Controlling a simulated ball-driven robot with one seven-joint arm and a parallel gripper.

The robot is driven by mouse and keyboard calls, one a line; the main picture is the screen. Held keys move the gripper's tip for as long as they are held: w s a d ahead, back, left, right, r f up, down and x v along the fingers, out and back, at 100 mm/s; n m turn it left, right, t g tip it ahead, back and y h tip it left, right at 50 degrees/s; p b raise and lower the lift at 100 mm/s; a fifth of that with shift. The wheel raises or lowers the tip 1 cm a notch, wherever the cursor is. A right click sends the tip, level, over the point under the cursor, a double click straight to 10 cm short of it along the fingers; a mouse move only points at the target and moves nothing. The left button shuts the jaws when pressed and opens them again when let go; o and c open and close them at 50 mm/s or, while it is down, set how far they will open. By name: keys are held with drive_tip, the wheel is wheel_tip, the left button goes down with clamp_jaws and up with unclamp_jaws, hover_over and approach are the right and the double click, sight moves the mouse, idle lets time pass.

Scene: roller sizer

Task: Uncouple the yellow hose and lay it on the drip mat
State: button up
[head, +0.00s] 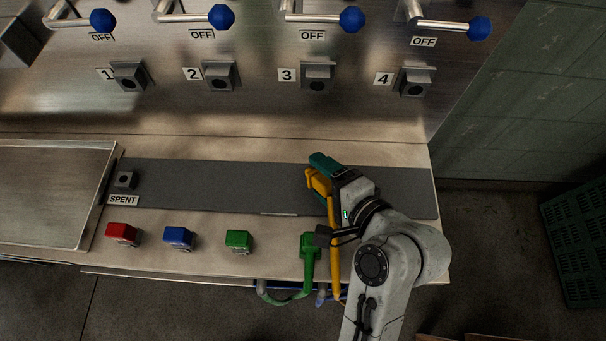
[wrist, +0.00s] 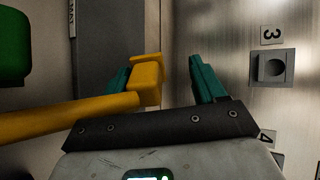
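The yellow hose (head: 334,245) comes up over the counter's front edge, and its blocky yellow end (head: 318,182) is over the dark grey strip, which looks like the drip mat (head: 220,185). My gripper (head: 325,172) is above that strip with teal fingers. In the wrist view, the fingers (wrist: 163,75) stand apart. The yellow end (wrist: 147,78) is beside the left finger, with a clear gap to the right finger. No port is seen joined to the yellow hose. I cannot tell whether its end rests on the strip or is above it.
The steel panel has ports 1 to 4 (head: 317,78) under blue-knobbed levers marked OFF. A green hose end (head: 309,250) is close left of the yellow hose. Red (head: 122,234), blue (head: 178,237) and green (head: 239,241) blocks line the front. A SPENT socket (head: 124,180) sits left.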

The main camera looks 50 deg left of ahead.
drive_tip(key=s+d+r+p, duration=0.6)
drive_tip(key=s+d+r, duration=0.1)
drive_tip(key=s+r, duration=0.4)
drive_tip(key=shift+s, duration=0.5)
drive_tip(key=shift+d, duration=0.15)
idle(0.4)
drive_tip(key=w+d+f+t+h+b, duration=0.15)
drive_tip(key=w+d+f+h, duration=0.25)
drive_tip(key=d+f, duration=0.45)
drive_tip(key=w+d+f+t+h+b, duration=0.15)
drive_tip(key=w+d+f+h, duration=0.35)
drive_tip(key=d, duration=0.6)
drive_tip(key=s+d+f+g+h, duration=0.1)
drive_tip(key=s+d+f, duration=0.3)
drive_tip(key=d, duration=0.6)
drive_tip(key=s+d+f+n+g+h+b, duration=0.1)
drive_tip(key=s+d+f+h, duration=0.2)
drive_tip(key=d, duration=0.6)
drive_tip(key=shift+s+d+f, duration=0.35)
drive_tip(key=shift+s+f, duration=0.3)
drive_tip(key=shift+f, duration=0.3)
